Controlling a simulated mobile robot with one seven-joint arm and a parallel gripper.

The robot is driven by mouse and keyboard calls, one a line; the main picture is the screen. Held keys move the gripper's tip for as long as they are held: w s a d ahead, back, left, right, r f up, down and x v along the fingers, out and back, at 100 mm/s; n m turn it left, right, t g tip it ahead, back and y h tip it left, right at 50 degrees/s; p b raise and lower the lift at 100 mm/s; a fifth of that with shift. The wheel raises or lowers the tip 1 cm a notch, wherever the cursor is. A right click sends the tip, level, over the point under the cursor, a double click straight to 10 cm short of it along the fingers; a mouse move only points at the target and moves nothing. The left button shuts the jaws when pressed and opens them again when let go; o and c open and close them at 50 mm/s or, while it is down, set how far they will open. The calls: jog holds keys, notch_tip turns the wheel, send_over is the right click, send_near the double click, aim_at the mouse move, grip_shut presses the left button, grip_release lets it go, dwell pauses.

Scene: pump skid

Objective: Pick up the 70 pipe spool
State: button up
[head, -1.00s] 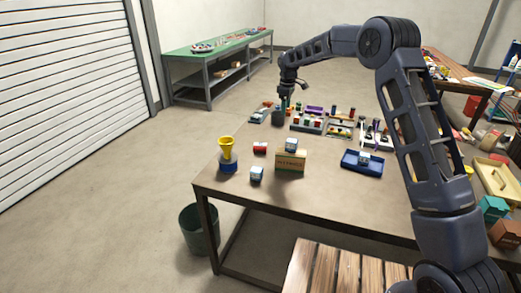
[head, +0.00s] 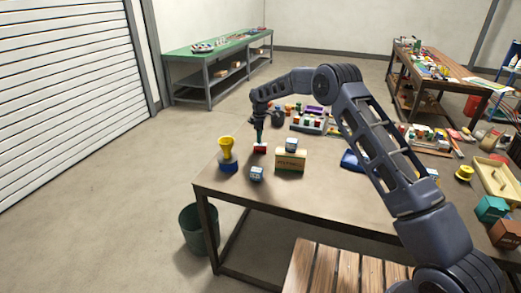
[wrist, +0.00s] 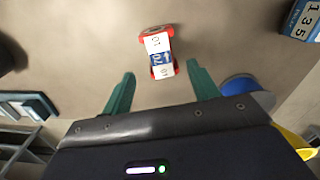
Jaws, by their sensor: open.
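The 70 pipe spool (wrist: 159,55) has red flanged ends and a white body with a blue band marked 70. It lies on the table just ahead of my fingertips in the wrist view. In the head view it is a small red thing (head: 260,149) between the yellow funnel and the labelled box, mostly below my gripper (head: 259,138). In the wrist view my gripper (wrist: 160,72) is open, its two green fingers apart, with the spool's near flange roughly between the tips. Nothing is held. I cannot tell the height left between the fingers and the table.
A yellow funnel (head: 226,145) on a blue base (head: 228,167) stands close on the left. A small numbered block (head: 257,174) lies in front. A labelled box (head: 289,162) with a block on top (head: 291,144) stands to the right. Several parts fill the table behind.

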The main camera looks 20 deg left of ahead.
aim_at(260, 148)
jog(key=shift+d+f, duration=0.15)
jog(key=shift+f, duration=2.9)
jog(key=c, duration=1.2)
jog(key=shift+c, duration=0.2)
jog(key=shift+r, duration=0.15)
